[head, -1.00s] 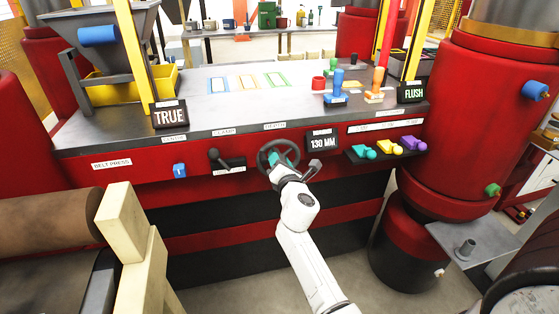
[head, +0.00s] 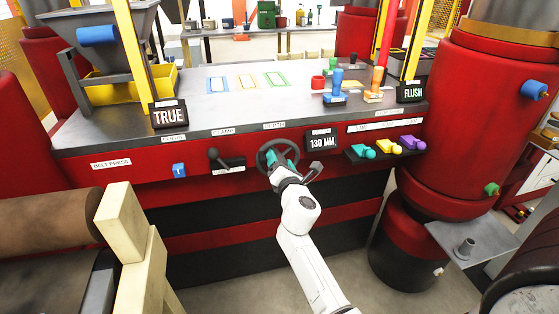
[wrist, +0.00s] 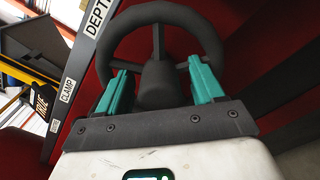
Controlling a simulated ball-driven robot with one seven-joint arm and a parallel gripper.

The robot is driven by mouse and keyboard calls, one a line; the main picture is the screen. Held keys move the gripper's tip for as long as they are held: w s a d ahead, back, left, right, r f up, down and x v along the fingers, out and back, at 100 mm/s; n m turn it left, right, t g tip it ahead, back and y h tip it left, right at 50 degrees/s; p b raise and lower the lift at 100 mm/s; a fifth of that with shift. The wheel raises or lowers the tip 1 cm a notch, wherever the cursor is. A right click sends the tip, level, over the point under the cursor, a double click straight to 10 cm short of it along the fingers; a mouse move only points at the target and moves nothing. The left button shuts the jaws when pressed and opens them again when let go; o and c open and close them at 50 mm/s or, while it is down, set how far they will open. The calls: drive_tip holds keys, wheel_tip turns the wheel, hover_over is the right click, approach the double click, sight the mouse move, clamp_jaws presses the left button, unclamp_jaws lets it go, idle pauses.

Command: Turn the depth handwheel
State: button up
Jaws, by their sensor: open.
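The depth handwheel (head: 263,155) is a dark round wheel with spokes on the red front of the press, under a label (head: 274,125). In the wrist view the handwheel (wrist: 165,14) fills the upper middle, its hub (wrist: 158,85) between my fingers. My gripper (head: 282,158) is at the wheel. Its two teal fingers also show in the wrist view (wrist: 160,82), apart, one on each side of the hub. I cannot tell whether they touch the spokes. A display (head: 321,141) right of the wheel reads 130 MM.
A black clamp lever (head: 216,157) is left of the wheel. Teal, yellow and purple knobs (head: 390,146) stick out to the right. Signs read TRUE (head: 170,116) and FLUSH (head: 411,93). A pale wooden post (head: 122,225) stands at the lower left.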

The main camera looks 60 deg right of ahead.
drive_tip(key=v, duration=0.9)
drive_tip(key=shift+s+a, duration=0.25)
drive_tip(key=shift+s, duration=0.05)
